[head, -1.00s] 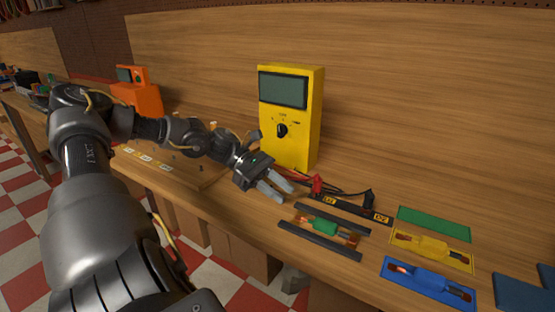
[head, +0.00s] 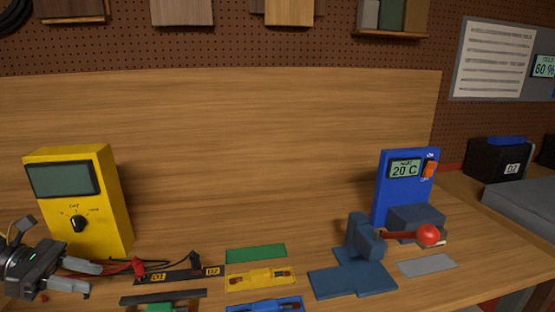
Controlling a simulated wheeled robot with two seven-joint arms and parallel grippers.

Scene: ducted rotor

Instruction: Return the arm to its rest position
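My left gripper (head: 95,278) is at the lower left of the head view, in front of the yellow multimeter (head: 115,212). Its two grey fingers point right with a gap between them, and nothing shows between them. It is close to the red and black test leads (head: 138,267) on the bench; I cannot tell whether it touches them. Most of my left arm is outside the frame. My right arm and gripper are not in view.
The bench holds a green strip (head: 256,254), a yellow holder (head: 240,283), a blue holder (head: 240,308) and dark rails (head: 165,296). A blue device reading 20 C (head: 385,200) and a blue-grey fixture with a red knob (head: 428,235) stand right. A wooden backboard (head: 270,140) rises behind.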

